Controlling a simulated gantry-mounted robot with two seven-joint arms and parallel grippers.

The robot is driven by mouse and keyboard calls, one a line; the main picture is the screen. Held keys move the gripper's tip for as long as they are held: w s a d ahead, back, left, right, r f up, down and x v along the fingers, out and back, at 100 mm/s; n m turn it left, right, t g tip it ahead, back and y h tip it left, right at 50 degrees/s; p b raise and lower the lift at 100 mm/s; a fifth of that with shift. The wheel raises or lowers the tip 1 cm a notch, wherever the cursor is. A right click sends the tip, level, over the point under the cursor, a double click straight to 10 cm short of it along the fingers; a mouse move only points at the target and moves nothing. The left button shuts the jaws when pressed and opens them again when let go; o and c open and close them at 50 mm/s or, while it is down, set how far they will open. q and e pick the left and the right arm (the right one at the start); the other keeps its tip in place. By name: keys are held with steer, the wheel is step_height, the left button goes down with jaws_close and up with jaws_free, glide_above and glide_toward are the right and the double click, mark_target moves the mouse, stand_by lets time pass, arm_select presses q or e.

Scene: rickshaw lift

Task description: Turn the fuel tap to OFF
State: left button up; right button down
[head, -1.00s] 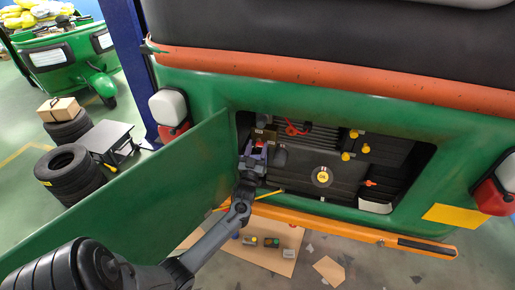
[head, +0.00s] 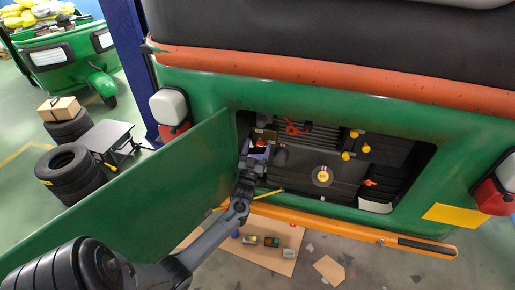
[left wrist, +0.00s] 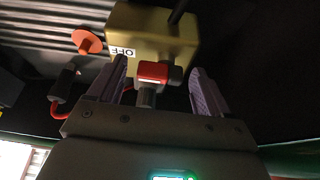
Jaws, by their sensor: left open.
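The fuel tap has a red-ended lever (left wrist: 153,72) in front of a tan block (left wrist: 165,30) that bears an "OFF" label (left wrist: 122,51). My left gripper (left wrist: 158,78) is open, with one finger on each side of the lever. A gap shows between the lever and each finger, so I see no grip on it. In the head view my left gripper (head: 255,155) reaches into the left end of the engine bay, just below a small red part (head: 261,143). It partly hides the tap there. The right gripper is not in view.
The open green panel (head: 170,195) stands left of my arm. The engine bay holds a yellow round cap (head: 322,176), yellow knobs (head: 347,156) and a red looped part (head: 295,128). An orange bar (head: 340,228) runs below the opening. Stacked tyres (head: 68,172) stand far left.

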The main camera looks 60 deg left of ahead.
arm_select(q)
steer(key=s+d, duration=0.8)
steer(key=s, duration=0.2)
steer(key=shift+d+f, duration=0.25)
steer(key=shift+d, duration=0.15)
steer(key=shift+w, duration=0.1)
